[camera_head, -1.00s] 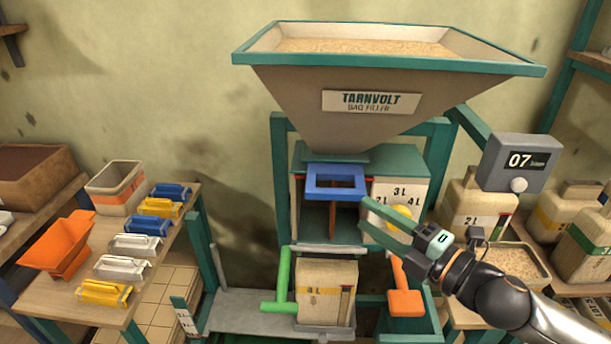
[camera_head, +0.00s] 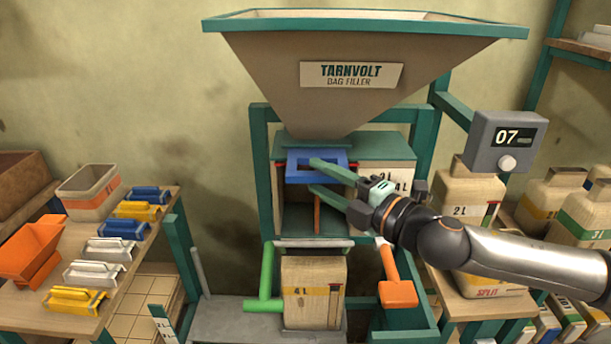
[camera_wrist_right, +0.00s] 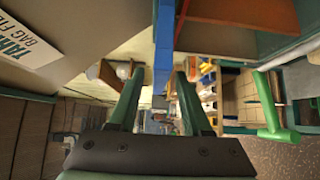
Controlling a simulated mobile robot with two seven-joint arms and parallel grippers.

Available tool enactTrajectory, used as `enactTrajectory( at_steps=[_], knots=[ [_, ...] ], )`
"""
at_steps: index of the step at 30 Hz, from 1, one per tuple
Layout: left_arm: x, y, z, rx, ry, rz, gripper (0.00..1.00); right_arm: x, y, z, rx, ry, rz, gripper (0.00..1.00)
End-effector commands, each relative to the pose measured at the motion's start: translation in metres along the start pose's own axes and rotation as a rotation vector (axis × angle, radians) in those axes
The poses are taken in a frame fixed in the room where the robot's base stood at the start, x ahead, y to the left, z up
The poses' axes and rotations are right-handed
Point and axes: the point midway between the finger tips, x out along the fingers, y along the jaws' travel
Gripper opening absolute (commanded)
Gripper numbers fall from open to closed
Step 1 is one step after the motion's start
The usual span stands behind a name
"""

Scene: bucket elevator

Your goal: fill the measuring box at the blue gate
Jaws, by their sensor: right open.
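The blue gate (camera_head: 292,170) is a flat frame under the hopper (camera_head: 330,110), whose top holds grain-coloured fill in the earlier head view. Below it is the measuring box (camera_head: 290,207), with an upright orange-brown strip inside. Its pale panel (camera_head: 395,172) with litre marks is partly hidden by my right gripper (camera_head: 318,177). That gripper is open, one finger overlapping the gate in the head view and the other lower. In the right wrist view the blue gate (camera_wrist_right: 164,45) shows beyond and between the open fingers (camera_wrist_right: 158,88); contact cannot be told. My left gripper is not in view.
A sack (camera_head: 312,290) marked 4 L stands below, between a green handle (camera_head: 267,280) and an orange handle (camera_head: 395,280). A display (camera_head: 508,142) reads 07. A bench (camera_head: 60,325) at left holds blue, yellow and white pieces. Jugs and sacks crowd the right.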

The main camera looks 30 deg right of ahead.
Motion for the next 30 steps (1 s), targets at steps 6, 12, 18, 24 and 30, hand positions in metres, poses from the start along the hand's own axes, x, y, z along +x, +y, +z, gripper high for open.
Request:
enactTrajectory(
  at_steps=[6,12,18,24,30],
  knots=[
    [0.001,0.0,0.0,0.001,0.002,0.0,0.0,0.01,0.002,0.0,-0.001,0.001,0.003,0.49],
    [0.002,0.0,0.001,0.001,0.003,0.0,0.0,0.018,0.002,0.0,-0.006,0.0,0.003,0.49],
    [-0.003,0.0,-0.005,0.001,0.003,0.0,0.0,0.028,0.003,0.004,0.0,-0.008,0.003,0.49],
    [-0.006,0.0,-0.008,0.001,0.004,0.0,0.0,0.037,0.002,0.003,-0.001,-0.006,0.002,0.49],
    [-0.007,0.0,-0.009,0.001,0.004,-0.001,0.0,0.043,0.001,0.001,-0.003,-0.001,0.0,0.49]
  ],
)
